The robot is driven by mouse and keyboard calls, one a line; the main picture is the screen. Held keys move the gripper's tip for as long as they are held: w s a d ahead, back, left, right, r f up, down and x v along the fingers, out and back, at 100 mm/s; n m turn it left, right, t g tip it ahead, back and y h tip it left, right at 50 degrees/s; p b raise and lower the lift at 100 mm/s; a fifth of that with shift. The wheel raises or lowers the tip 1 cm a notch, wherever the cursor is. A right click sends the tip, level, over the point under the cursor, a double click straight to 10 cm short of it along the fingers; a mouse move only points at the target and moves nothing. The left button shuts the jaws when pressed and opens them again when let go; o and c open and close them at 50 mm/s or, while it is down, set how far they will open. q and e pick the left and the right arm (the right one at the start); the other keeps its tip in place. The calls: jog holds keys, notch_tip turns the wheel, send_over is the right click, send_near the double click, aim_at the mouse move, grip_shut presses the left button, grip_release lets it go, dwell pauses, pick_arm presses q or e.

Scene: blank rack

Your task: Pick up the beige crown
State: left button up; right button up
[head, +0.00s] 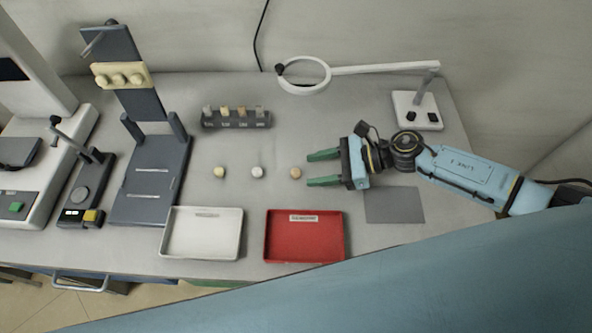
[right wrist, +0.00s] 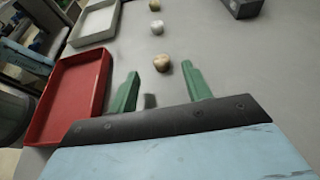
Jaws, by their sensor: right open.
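Three small crowns lie in a row on the grey table. The nearest to my right gripper is a tan-beige crown (head: 296,173), which also shows in the right wrist view (right wrist: 162,63). A whitish crown (head: 257,172) is in the middle, and a pale yellow crown (head: 219,172) is at the left. My right gripper (head: 310,170) is open and empty, its green fingers pointing left. The tan-beige crown sits just beyond the fingertips, about in line with the gap between them. My left gripper is not in view.
A red tray (head: 268,250) and a white tray (head: 236,252) stand at the front edge. A dark rack (head: 236,123) with several small pieces is behind the crowns. A magnifier lamp (head: 325,78) stands at the back, and a dark stand (head: 150,180) at the left.

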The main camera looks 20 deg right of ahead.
aim_at(300, 172)
jog(key=x, duration=0.3)
jog(key=shift+w+a+f, duration=0.1)
jog(key=shift+f, duration=0.05)
jog(key=c, duration=1.1)
